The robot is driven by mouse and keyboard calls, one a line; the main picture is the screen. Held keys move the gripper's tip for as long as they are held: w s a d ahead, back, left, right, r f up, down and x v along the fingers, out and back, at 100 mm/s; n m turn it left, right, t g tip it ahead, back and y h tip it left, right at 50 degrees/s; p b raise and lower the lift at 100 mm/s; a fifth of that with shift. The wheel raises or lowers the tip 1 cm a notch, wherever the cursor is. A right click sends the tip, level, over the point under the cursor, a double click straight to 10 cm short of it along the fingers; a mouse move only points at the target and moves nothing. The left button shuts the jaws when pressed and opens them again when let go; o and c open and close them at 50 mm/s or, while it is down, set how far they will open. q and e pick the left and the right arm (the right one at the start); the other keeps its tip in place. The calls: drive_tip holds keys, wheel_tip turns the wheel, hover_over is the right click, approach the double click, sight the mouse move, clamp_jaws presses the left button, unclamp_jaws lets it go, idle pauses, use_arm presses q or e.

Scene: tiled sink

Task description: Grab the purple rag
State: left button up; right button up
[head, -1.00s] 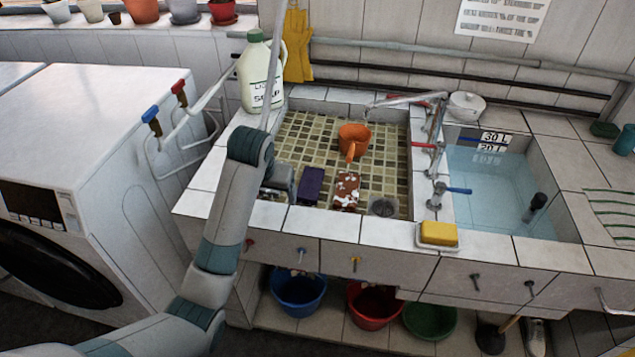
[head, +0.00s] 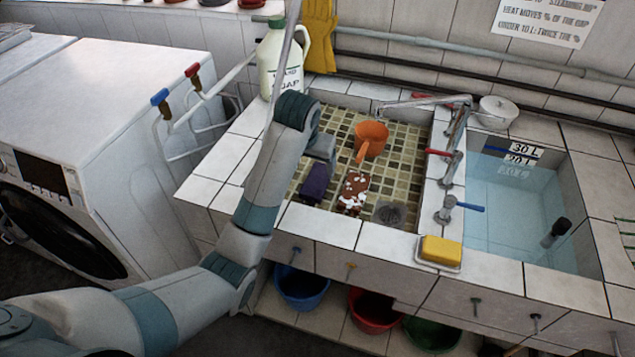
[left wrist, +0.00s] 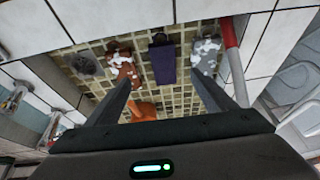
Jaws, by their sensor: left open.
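The purple rag (head: 314,184) lies on the mosaic floor of the left basin, toward its near left side. In the left wrist view the purple rag (left wrist: 162,64) shows between and beyond my fingers. My left gripper (left wrist: 164,78) is open and empty, held above the basin and apart from the rag. In the head view the left gripper (head: 320,150) shows just beyond the rag, its fingers mostly hidden by my wrist. My right gripper is not in view.
A brown-and-white cloth (head: 353,192) and an orange dipper (head: 371,138) lie beside the rag. A grey-and-white cloth (left wrist: 205,56) lies on its other side. The soap jug (head: 282,62) stands on the rim. Taps (head: 450,165) divide the basins; the right one holds water (head: 515,205).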

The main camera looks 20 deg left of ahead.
use_arm(q)
drive_tip(key=p, duration=0.2)
hover_over(314, 186)
drive_tip(key=s+d, duration=0.1)
drive_tip(key=s, duration=0.2)
wheel_tip(314, 186, down, 11)
drive_tip(key=shift+s+f, duration=0.1)
drive_tip(key=shift+w+a+f+p, duration=0.2)
drive_tip(key=shift+w+f+p, duration=0.25)
drive_tip(key=shift+w+f, duration=0.15)
drive_tip(key=shift+p+x, duration=0.3)
drive_tip(key=shift+x, duration=1.45)
drive_tip(key=shift+a, duration=0.15)
drive_tip(key=shift+c, duration=0.4)
drive_tip(key=c, duration=1.1)
drive_tip(key=shift+r, duration=0.1)
wheel_tip(314, 186, up, 10)
drive_tip(key=shift+f+b, duration=0.1)
drive_tip(key=shift+b, duration=0.9)
